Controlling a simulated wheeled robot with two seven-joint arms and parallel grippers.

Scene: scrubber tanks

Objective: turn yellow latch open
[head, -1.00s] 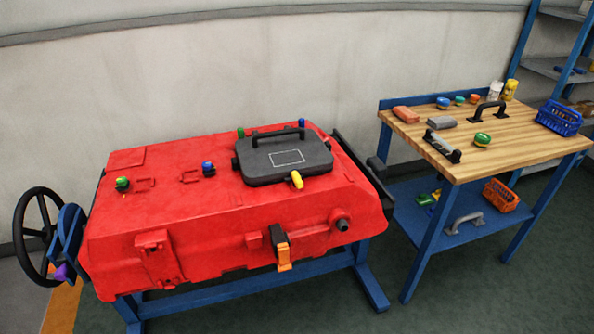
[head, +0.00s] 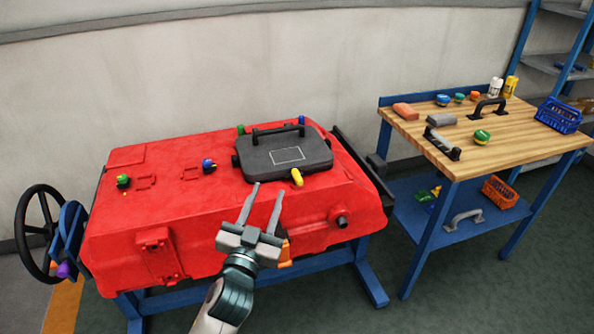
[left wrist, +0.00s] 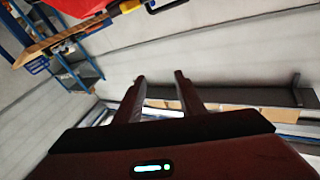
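The yellow latch (head: 297,177) sits at the front edge of the dark grey lid (head: 262,160) on top of the red tank (head: 130,220). My left gripper (head: 266,188) is in front of the tank, with its two fingers apart and nothing between them. Its fingertips point up toward the lid, left of and below the latch in the head view, and look apart from it. In the left wrist view the open fingers (left wrist: 160,82) show against the wall, and a small yellow part (left wrist: 128,6) shows at the top edge. My right gripper is not in view.
An orange-tipped clasp (head: 285,254) on the tank's front is partly hidden by my left gripper. A black handwheel (head: 38,232) stands at the left end. A wooden-topped workbench (head: 510,136) with loose parts and a blue basket (head: 558,115) stands at the right.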

